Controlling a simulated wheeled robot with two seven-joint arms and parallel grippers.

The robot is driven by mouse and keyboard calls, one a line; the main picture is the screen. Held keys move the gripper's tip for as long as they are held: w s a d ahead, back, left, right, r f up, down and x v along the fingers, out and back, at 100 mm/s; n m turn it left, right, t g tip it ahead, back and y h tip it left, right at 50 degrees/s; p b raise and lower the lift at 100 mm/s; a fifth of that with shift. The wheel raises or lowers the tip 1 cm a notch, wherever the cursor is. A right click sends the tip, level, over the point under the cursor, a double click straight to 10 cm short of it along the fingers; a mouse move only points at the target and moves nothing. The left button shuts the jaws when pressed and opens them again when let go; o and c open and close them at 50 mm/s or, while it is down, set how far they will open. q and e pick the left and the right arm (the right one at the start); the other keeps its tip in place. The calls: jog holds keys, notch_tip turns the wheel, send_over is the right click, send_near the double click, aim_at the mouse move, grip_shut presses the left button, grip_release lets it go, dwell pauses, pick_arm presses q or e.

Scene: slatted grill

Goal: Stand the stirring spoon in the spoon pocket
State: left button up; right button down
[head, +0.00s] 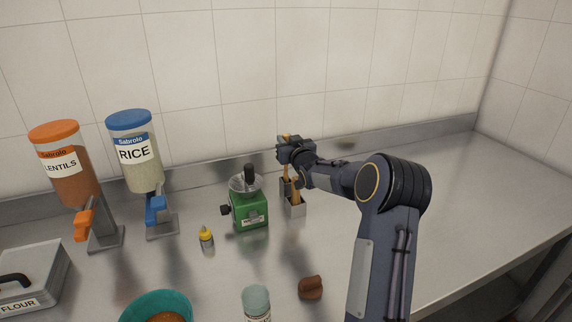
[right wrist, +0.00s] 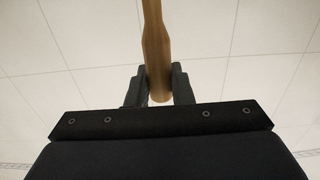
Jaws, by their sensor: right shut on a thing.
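My right gripper (head: 284,150) is at the back of the counter, above a small metal holder (head: 297,210) that seems to have two pockets. It is shut on the wooden stirring spoon (head: 286,168). In the right wrist view the wooden handle (right wrist: 156,50) runs between the two fingers (right wrist: 158,88). In the head view the spoon looks about upright, and its lower part reaches down to the rear part of the holder (head: 284,188). I cannot tell whether its end is inside. Another wooden piece (head: 295,190) shows at the front pocket. My left gripper is out of view.
A green grinder (head: 250,210) stands just left of the holder. A yellow-capped bottle (head: 206,238), rice dispenser (head: 141,165) and lentils dispenser (head: 70,170) are farther left. A brown lump (head: 311,288), a jar (head: 256,300) and a teal bowl (head: 145,302) lie in front. The right counter is clear.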

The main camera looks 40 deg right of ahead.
notch_tip(320, 180, down, 5)
jog(key=shift+p, duration=0.45)
jog(key=shift+f+b, duration=0.25)
jog(key=shift+b, duration=0.05)
jog(key=c, duration=1.3)
grip_release()
jog(key=shift+r, duration=0.1)
